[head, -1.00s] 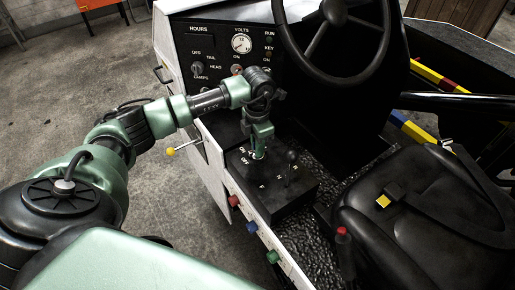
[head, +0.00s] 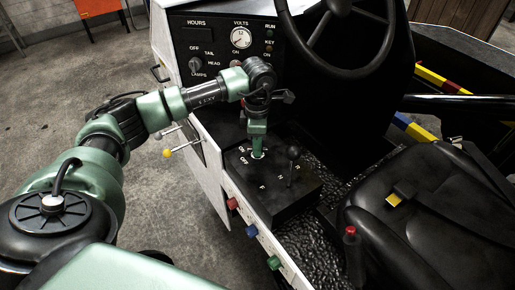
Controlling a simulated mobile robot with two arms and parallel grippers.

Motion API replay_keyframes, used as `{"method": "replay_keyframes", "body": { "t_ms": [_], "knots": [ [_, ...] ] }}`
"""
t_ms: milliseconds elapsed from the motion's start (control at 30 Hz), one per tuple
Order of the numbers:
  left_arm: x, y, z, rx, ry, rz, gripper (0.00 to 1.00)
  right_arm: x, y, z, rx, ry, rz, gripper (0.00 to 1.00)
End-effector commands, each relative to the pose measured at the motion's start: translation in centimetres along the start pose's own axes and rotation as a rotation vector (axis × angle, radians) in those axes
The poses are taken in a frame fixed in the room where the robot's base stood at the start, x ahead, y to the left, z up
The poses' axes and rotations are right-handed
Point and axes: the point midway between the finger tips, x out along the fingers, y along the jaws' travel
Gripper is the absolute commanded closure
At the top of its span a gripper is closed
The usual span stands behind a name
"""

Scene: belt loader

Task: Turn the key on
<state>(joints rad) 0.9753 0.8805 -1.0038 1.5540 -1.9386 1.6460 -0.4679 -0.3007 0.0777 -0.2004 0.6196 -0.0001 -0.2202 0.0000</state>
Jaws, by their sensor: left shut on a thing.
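The key switch (head: 258,156) is on the black console (head: 275,196) beside the seat, next to ON and OFF labels. My left gripper (head: 257,152) points straight down over it and is shut on the key. The key itself is mostly hidden by the fingers, so its exact angle cannot be told. My right gripper is not in view.
A gear lever (head: 292,158) stands close to the right of the key. The steering wheel (head: 337,30) and dash panel (head: 215,45) are above. Red, blue and green buttons (head: 251,230) line the white side edge. The black seat (head: 425,210) is at right.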

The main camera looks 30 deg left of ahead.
Motion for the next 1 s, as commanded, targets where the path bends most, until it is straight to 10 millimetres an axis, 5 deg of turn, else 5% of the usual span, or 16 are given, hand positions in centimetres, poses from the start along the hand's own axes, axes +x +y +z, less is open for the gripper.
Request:
{"method": "replay_keyframes", "body": {
  "t_ms": [1000],
  "knots": [
    [-0.2,0.1,0.2,0.410,-0.007,0.006,1.00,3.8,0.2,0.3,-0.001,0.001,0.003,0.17]
  ]
}}
